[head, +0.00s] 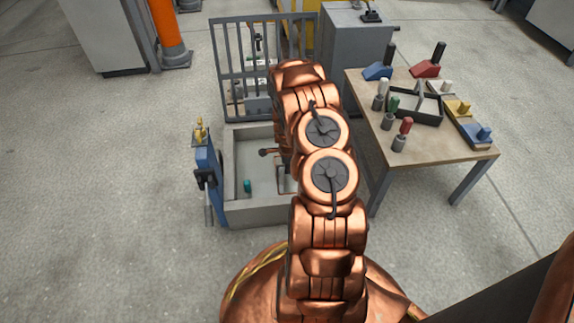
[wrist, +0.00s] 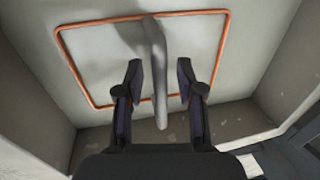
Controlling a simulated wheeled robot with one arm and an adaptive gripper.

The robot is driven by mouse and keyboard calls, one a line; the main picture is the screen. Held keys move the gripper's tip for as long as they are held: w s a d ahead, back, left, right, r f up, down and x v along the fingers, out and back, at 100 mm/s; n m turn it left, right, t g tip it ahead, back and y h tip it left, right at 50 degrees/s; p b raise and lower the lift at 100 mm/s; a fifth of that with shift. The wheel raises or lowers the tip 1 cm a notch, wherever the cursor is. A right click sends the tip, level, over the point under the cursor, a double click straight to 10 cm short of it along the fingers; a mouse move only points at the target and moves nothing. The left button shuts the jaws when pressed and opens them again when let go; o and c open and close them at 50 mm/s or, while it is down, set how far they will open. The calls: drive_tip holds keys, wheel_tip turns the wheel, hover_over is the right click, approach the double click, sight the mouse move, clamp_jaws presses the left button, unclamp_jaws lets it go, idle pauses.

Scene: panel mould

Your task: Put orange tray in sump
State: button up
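The orange tray (wrist: 86,98) shows in the wrist view as a thin orange rim around a grey panel, with a grey arched handle (wrist: 157,60) standing over it. It lies inside the walls of the grey sump (wrist: 32,75); I cannot tell how firmly it rests on the floor. My gripper (wrist: 159,75) is open, its two dark fingers on either side of the handle with gaps showing. In the head view the sump (head: 265,213) is a pale open basin, and my arm hides the gripper and most of the tray.
A small teal cylinder (head: 247,186) is in the sump's left part. A blue post (head: 207,165) stands at its left side, and a barred grey gate (head: 238,75) behind. A table (head: 365,140) at right holds a dark handled tray (head: 415,119), bottles and coloured blocks. Floor at left is clear.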

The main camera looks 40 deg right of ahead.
wheel_tip(320, 180, up, 12)
drive_tip(key=s+a+p, duration=0.1)
drive_tip(key=s+p, duration=0.1)
drive_tip(key=p, duration=0.2)
drive_tip(key=s+a+r+n+g+y, duration=0.1)
drive_tip(key=s+a+r+n, duration=0.2)
drive_tip(key=a+r+n, duration=0.6)
drive_tip(key=s+a+r+n+g+y, duration=0.1)
drive_tip(key=s+a+r+n, duration=0.25)
drive_tip(key=a+r, duration=1.05)
drive_tip(key=s+a+r+n+g, duration=0.1)
drive_tip(key=s+a+r+n, duration=0.2)
drive_tip(key=s, duration=0.4)
drive_tip(key=s+a+r+n+g, duration=0.1)
drive_tip(key=s+a+r+n, duration=0.2)
drive_tip(key=s+a+n, duration=0.2)
drive_tip(key=s+a+r+n+g, duration=0.1)
drive_tip(key=s+a+r+n, duration=0.2)
drive_tip(key=s, duration=0.8)
drive_tip(key=shift+a+r+n+h, duration=0.3)
drive_tip(key=shift+a+r+n, duration=0.05)
drive_tip(key=shift+a+n, duration=0.65)
drive_tip(key=shift+r, duration=0.1)
